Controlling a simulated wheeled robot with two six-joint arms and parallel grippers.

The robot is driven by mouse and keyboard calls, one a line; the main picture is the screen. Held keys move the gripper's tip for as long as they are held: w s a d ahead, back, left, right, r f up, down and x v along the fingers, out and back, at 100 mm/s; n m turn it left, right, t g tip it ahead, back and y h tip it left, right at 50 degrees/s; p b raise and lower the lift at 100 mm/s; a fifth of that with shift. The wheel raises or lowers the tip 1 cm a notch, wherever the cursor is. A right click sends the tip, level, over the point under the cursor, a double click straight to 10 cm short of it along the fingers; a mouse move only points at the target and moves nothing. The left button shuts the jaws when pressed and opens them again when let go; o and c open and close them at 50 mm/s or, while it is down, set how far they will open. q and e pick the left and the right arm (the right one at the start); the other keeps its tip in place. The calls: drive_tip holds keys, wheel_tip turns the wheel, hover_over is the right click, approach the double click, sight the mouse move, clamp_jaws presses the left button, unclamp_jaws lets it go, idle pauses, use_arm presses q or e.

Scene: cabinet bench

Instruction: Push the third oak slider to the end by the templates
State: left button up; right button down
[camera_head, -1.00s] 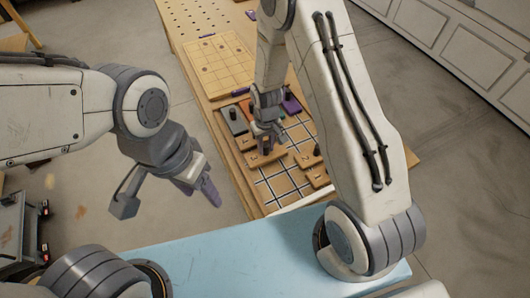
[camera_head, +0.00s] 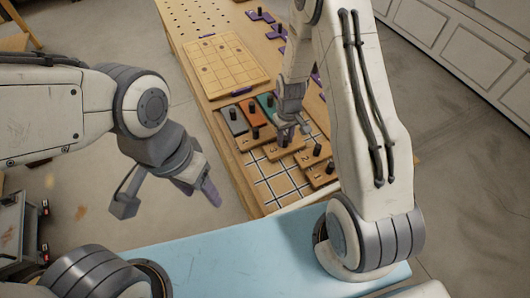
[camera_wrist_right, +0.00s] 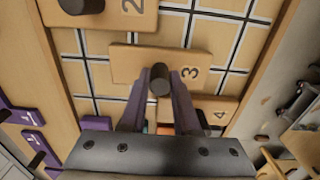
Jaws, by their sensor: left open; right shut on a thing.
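The third oak slider (camera_wrist_right: 135,66), marked 3, lies on the gridded board (camera_head: 270,190). In the head view the slider (camera_head: 277,152) is partly covered by my right gripper (camera_head: 290,128). In the right wrist view that gripper (camera_wrist_right: 159,90) is shut on the slider's dark upright knob. Slider 4 (camera_wrist_right: 205,106) and slider 2 (camera_wrist_right: 115,20) lie on either side of it. Purple pieces with dark knobs (camera_wrist_right: 22,113) lie beyond the board's left side in the wrist view. My left gripper (camera_head: 205,186) is open and empty, off the bench.
Grey (camera_head: 234,120), orange (camera_head: 255,117) and teal (camera_head: 266,104) knobbed pieces lie just behind the sliders. A wooden grid panel (camera_head: 226,62) lies further back. A blue surface (camera_head: 215,262) is in front. Floor shows left of the bench.

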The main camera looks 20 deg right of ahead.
drive_tip(key=shift+d, duration=0.45)
drive_tip(key=shift+w+d, duration=0.25)
drive_tip(key=shift+d, duration=0.9)
drive_tip(key=shift+w+d, duration=0.25)
drive_tip(key=shift+d, duration=0.9)
drive_tip(key=shift+w+d, duration=0.25)
drive_tip(key=shift+d, duration=0.9)
drive_tip(key=c, duration=0.6)
unclamp_jaws()
drive_tip(key=shift+c, duration=0.2)
wheel_tip(320, 180, up, 8)
drive_tip(key=p, duration=0.5)
drive_tip(key=shift+f+p, duration=0.25)
drive_tip(key=shift+p, duration=0.1)
